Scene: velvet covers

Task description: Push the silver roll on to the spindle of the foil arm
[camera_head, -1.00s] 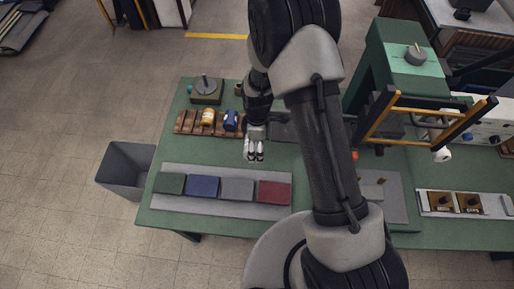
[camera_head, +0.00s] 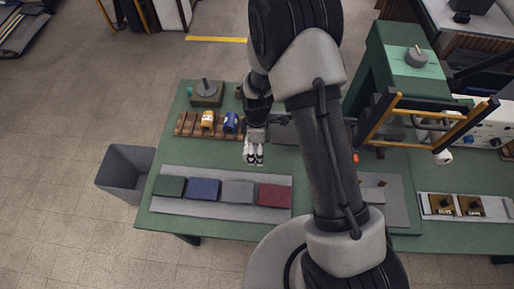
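My gripper (camera_head: 253,158) points down over the green table, to the right of the wooden rack and behind the row of pads. Its fingers are small in the picture, and I see nothing clearly held between them. The rack (camera_head: 187,124) holds a gold roll (camera_head: 208,120) and a blue roll (camera_head: 231,122). I cannot make out a silver roll for certain. At the right, a black and yellow frame (camera_head: 384,118) reaches out from the green machine (camera_head: 395,65), with a pale round end (camera_head: 443,157) near it. I cannot tell which part is the spindle.
Green, blue, grey and red pads (camera_head: 238,191) lie on a grey mat at the front left. A grey bin (camera_head: 126,168) stands left of the table. A box with an upright post (camera_head: 206,92) stands behind the rack. My arm hides the table's middle.

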